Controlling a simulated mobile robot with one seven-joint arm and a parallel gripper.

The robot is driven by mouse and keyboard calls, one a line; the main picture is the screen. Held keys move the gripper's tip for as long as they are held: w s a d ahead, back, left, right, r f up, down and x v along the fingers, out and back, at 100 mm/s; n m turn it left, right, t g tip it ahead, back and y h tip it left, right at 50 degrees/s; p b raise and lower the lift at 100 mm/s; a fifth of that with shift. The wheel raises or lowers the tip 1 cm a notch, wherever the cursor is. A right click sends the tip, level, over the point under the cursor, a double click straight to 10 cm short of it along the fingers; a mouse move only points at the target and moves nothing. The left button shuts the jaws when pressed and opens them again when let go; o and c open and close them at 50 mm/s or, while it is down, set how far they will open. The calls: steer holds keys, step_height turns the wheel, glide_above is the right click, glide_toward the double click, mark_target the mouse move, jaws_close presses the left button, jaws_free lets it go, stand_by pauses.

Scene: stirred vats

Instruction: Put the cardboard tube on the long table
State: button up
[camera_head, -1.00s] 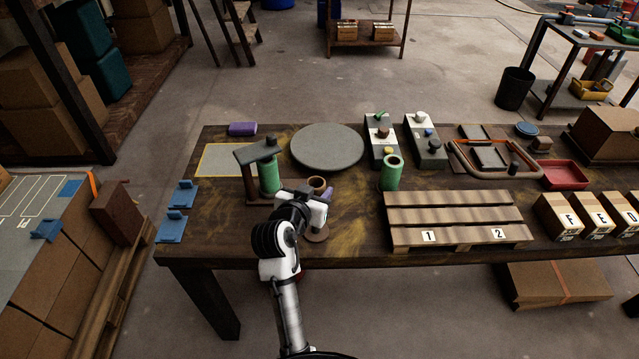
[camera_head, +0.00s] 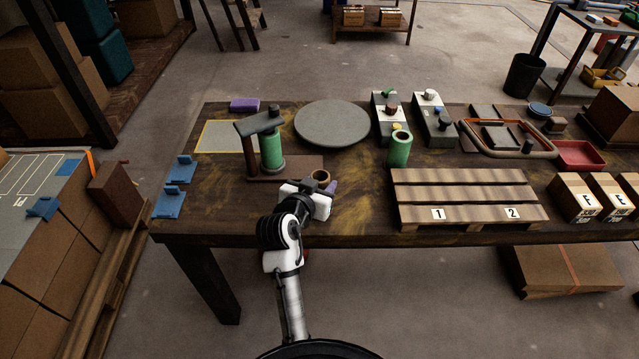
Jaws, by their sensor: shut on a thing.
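The cardboard tube (camera_head: 321,175) is a short brown tube with its open end up. It shows just beyond my gripper (camera_head: 319,187), which is shut on it; the fingers and the tube's lower part are mostly hidden by my wrist. The tube is over the front left part of the long table (camera_head: 350,215), a dark, yellow-stained wooden top. I cannot tell whether its bottom touches the table.
A stand with a green cylinder (camera_head: 271,150) is left of the tube. A grey round disc (camera_head: 332,124) lies behind. A green tube (camera_head: 399,150) and a wooden pallet (camera_head: 470,192) are to the right. Blue brackets (camera_head: 174,199) sit at the left edge.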

steer(key=shift+f, duration=0.3)
steer(key=o, duration=1.1)
